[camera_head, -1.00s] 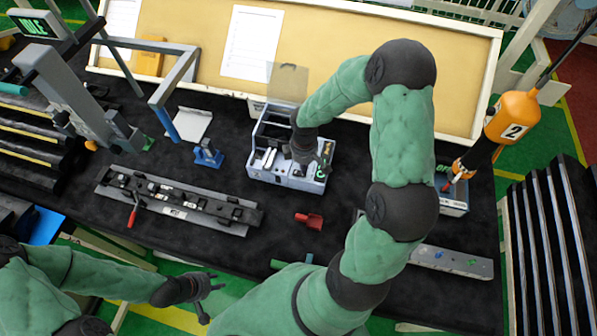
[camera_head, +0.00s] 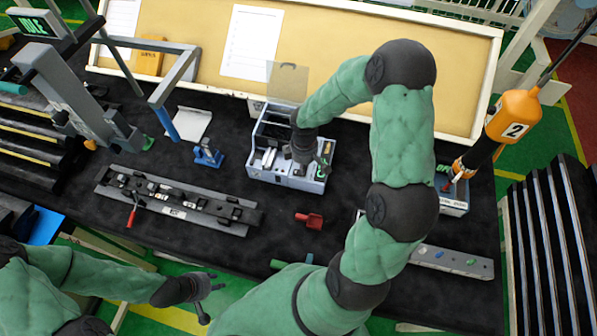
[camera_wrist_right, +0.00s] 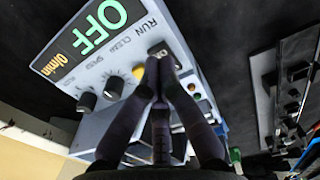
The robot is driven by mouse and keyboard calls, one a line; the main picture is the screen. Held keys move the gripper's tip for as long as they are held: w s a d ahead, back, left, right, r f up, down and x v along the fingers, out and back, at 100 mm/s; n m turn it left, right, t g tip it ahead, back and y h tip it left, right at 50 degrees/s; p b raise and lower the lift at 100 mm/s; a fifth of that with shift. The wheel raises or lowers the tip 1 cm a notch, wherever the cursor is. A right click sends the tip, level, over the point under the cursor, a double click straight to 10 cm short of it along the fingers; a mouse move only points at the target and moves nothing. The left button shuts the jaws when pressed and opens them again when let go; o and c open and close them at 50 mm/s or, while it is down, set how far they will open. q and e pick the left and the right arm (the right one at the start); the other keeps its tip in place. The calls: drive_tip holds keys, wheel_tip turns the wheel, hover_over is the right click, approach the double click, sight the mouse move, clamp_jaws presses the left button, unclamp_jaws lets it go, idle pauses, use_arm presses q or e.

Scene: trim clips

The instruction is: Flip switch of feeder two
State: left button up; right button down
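A light blue feeder box (camera_head: 258,171) stands at the back middle of the black bench. In the right wrist view its panel (camera_wrist_right: 130,72) shows a lit green OFF display (camera_wrist_right: 92,37), 0/min, knobs and the word RUN. My right gripper (camera_wrist_right: 160,62) is over this panel with its fingers together, the tips at a small dark switch (camera_wrist_right: 158,48) beside RUN. The fingers partly hide the switch, and I cannot tell whether they touch it. No feeder number is readable. My left gripper (camera_head: 207,297) is off the bench's front edge, fingers apart and empty.
A second box with a green display (camera_head: 452,201) stands at the right, below an orange hanging tool marked 2 (camera_head: 513,116). A long clip rail (camera_head: 178,203) lies at the left. A red piece (camera_head: 313,220) and a blue fixture (camera_head: 208,155) stand nearby.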

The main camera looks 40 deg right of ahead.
drive_tip(key=shift+f+b, duration=0.9)
drive_tip(key=shift+f, duration=0.1)
idle(0.6)
drive_tip(key=shift+r, duration=0.1)
drive_tip(key=shift+r+p, duration=2.8)
drive_tip(key=shift+r, duration=0.65)
drive_tip(key=shift+f, duration=0.1)
